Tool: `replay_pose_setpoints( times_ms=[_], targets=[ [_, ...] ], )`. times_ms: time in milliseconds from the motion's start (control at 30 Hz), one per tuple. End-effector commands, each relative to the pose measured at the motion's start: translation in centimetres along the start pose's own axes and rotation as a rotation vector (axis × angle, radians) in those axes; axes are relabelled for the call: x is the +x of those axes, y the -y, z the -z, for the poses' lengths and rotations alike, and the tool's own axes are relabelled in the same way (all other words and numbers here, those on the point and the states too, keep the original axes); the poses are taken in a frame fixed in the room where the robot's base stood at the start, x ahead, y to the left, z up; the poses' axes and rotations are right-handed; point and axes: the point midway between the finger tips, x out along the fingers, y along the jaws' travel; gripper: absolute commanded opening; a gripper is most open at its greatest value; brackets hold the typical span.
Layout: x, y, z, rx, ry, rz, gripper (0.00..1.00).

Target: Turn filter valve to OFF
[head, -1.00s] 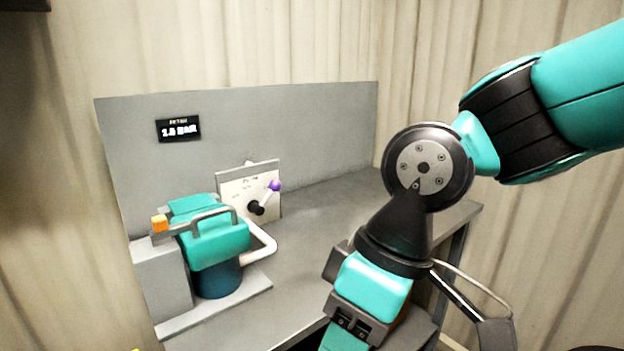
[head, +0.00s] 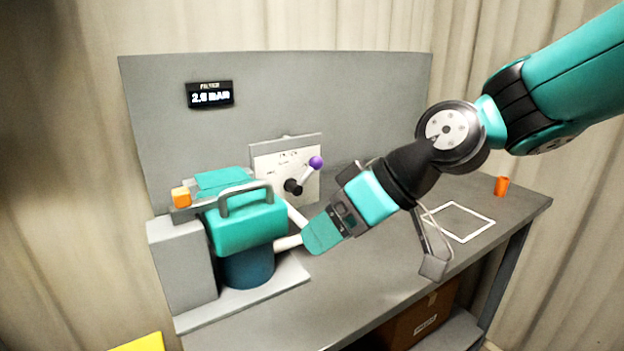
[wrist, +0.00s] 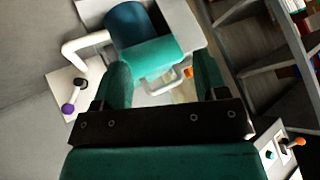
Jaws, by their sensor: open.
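The filter valve is a white panel (head: 268,171) with a black hub (head: 293,186) and a lever ending in a purple knob (head: 316,163). The lever points up and to the right in the head view. The panel's lettering is too small to read. In the wrist view the purple knob (wrist: 68,108) shows at the left, outside the fingers. My gripper (head: 323,232) is open and empty. In the head view its fingers are in front of and below the valve panel, apart from the lever. The wrist view shows both fingers spread (wrist: 163,85).
A teal filter unit (head: 248,228) with a grey handle, an orange-tipped bar (head: 181,197) and white pipes stands left of my gripper, close by. A display (head: 209,94) hangs on the grey back panel. The bench's right side holds a white outlined square (head: 458,222) and orange cup (head: 501,186).

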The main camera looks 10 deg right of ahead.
Motion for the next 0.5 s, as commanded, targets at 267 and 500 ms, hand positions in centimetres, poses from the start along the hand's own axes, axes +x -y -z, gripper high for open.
replay_pose_setpoints(
  times_ms=[267, 500],
  targets=[
    [2.9, -20.3, 5.0, -0.027, -0.700, -0.176, 0.67],
    [0.4, -26.9, 5.5, -0.019, -0.921, -0.310, 0.67]
  ],
)
